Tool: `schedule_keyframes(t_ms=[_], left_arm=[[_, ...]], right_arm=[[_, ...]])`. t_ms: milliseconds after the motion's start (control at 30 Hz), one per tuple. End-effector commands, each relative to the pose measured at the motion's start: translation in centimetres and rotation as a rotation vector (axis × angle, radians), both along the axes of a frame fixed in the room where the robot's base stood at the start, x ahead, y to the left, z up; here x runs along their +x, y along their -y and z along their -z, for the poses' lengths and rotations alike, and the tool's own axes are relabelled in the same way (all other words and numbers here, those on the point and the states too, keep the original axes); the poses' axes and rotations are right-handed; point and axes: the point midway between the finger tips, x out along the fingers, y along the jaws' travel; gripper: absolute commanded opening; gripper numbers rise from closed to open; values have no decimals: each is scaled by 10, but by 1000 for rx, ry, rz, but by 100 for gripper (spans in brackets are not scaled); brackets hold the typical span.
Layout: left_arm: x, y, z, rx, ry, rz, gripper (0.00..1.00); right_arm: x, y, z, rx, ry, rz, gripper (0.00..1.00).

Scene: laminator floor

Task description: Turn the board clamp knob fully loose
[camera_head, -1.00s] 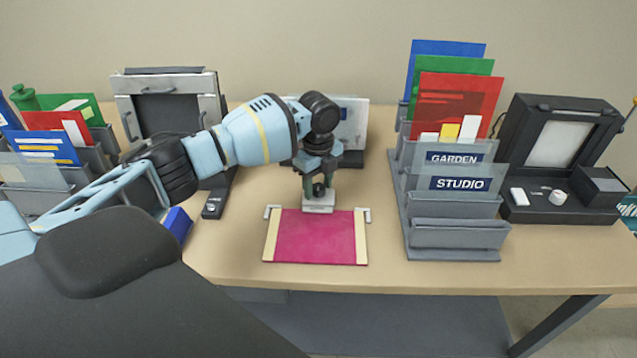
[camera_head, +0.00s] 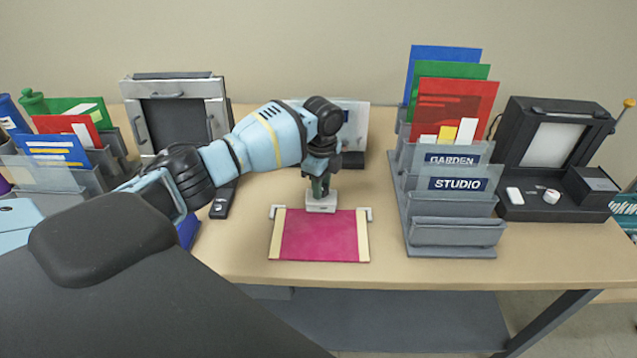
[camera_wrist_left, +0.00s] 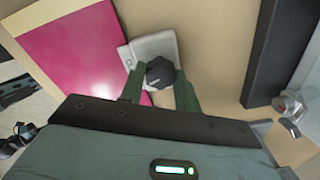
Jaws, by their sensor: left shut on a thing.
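The board clamp (camera_head: 321,204) is a small light-grey block at the back edge of a magenta board (camera_head: 318,236) with cream side strips. In the left wrist view, its dark knob (camera_wrist_left: 160,73) stands on the grey clamp plate (camera_wrist_left: 150,47). My left gripper (camera_head: 320,187) points down at the clamp. In the left wrist view, the left gripper's green fingers (camera_wrist_left: 160,88) are on either side of the knob, shut on it. In the head view, the knob is mostly hidden by the gripper. My right gripper is not in view.
A grey rack with GARDEN and STUDIO labels (camera_head: 455,236) stands right of the board. A black device (camera_head: 545,207) is farther right. A silver-framed device (camera_head: 176,118) and a folder rack (camera_head: 90,180) are at left.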

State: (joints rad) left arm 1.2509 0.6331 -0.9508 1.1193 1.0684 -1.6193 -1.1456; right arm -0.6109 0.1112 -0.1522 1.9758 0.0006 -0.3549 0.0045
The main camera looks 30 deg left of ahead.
Motion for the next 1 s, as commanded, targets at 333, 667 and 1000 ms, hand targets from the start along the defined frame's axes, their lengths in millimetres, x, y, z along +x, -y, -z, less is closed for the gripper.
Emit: schedule_keyframes(t_ms=[333, 667, 1000], left_arm=[[0, 1, -4, -2, 2, -331, 9], [0, 0, -2, -2, 1, -645, 9], [0, 0, -1, -1, 0, -954, 9]], right_arm=[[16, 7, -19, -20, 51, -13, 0], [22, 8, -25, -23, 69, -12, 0], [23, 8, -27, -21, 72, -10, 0]])
